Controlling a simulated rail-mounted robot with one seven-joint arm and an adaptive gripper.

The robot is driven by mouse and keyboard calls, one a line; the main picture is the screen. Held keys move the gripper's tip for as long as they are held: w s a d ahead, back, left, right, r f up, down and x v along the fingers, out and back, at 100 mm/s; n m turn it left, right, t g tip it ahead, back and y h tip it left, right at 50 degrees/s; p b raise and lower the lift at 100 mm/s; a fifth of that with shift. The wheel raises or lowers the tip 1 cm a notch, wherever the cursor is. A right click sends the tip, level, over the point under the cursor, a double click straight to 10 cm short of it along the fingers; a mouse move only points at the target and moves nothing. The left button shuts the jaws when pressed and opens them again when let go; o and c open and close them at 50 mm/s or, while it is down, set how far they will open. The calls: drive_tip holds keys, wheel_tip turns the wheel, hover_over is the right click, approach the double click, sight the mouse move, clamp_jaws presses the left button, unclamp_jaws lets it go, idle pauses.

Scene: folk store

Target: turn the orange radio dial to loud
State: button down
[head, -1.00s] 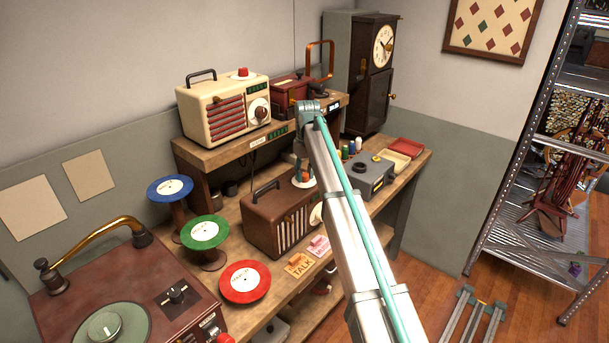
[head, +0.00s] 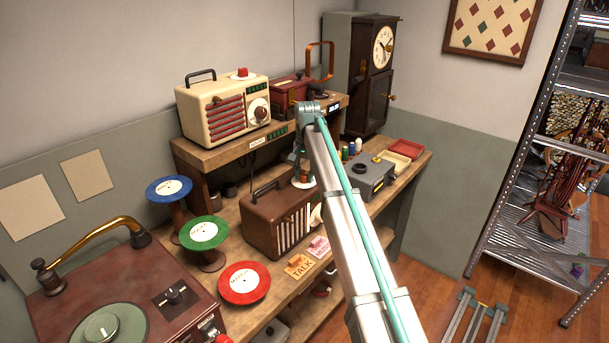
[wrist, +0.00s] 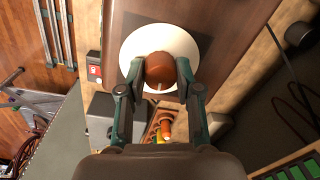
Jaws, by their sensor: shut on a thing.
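The orange dial (wrist: 160,72) is a round knob on a white disc (wrist: 133,45) on top of the brown radio (head: 262,228). A small pale mark shows on the dial's near side in the wrist view. My gripper (wrist: 159,66) is shut on the dial, one finger on each side. In the head view my gripper (head: 302,176) reaches down to the white disc (head: 313,184) and hides most of the dial. I cannot read any loud marking on the disc.
A cream radio (head: 222,108) and a red box (head: 290,92) stand on the raised shelf behind. A grey box (head: 370,178) stands right of the brown radio. Talk and pink cards (head: 300,266) lie in front. Record stands (head: 204,232) are at left.

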sight(305, 175)
drive_tip(key=m, duration=0.5)
drive_tip(key=shift+m, duration=0.3)
drive_tip(key=m, duration=0.5)
drive_tip(key=shift+m+b, duration=0.3)
drive_tip(key=shift+m, duration=0.1)
drive_tip(key=c, duration=0.8)
unclamp_jaws()
drive_tip(key=shift+r, duration=0.15)
drive_tip(key=r, duration=1.1)
drive_tip(key=shift+s+r, duration=0.3)
drive_tip(key=shift+r, duration=0.1)
drive_tip(key=shift+r, duration=0.1)
